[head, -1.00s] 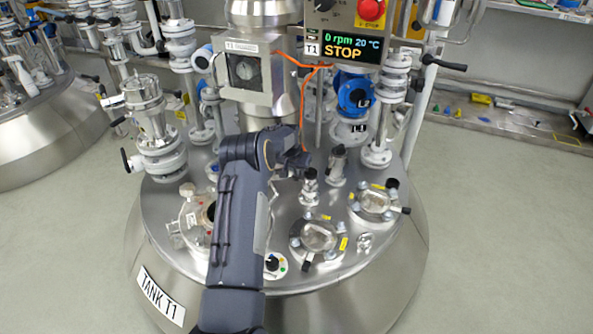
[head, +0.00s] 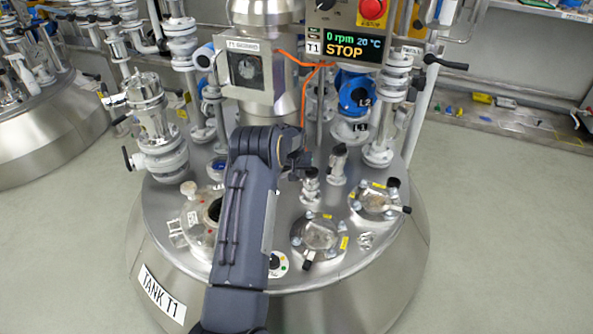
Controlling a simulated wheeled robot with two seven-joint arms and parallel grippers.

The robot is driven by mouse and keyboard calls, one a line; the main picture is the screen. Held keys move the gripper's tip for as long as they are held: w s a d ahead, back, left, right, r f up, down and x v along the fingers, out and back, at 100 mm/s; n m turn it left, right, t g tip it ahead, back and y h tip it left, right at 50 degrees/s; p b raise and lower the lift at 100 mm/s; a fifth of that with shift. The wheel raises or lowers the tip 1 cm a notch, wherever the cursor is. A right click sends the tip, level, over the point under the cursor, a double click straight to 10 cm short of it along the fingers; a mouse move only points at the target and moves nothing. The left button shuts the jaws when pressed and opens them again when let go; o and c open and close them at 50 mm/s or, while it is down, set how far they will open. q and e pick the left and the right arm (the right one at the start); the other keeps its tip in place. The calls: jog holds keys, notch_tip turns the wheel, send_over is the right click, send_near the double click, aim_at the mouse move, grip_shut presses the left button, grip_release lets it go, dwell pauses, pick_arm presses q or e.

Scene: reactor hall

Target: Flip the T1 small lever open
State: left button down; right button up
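The steel tank T1 (head: 160,292) carries its label on the front. One dark arm comes in from the bottom, left of centre, and I take it as my left. Its gripper (head: 301,168) is at the small upright fitting (head: 310,186) in the middle of the lid, partly hidden behind the wrist. I cannot tell whether its fingers touch the fitting or are open. A similar fitting with a black top (head: 338,164) stands just right of it. No lever on either fitting can be made out clearly. My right gripper is not in view.
The control box (head: 348,32) reads 0 rpm, 20 °C, STOP. An orange cable (head: 305,92) hangs behind the gripper. Blue-capped valves (head: 355,95) stand behind.

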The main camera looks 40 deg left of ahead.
pick_arm(q)
jog(key=s+d+n+g, duration=0.1)
jog(key=n, duration=0.2)
jog(key=s+d+n+g+y, duration=0.1)
jog(key=n, duration=0.2)
jog(key=s+d+n+g, duration=0.1)
jog(key=s+d+n, duration=0.1)
jog(key=n, duration=0.2)
jog(key=shift+y, duration=0.4)
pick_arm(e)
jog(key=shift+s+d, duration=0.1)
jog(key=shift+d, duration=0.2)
pick_arm(q)
jog(key=shift+d, duration=0.15)
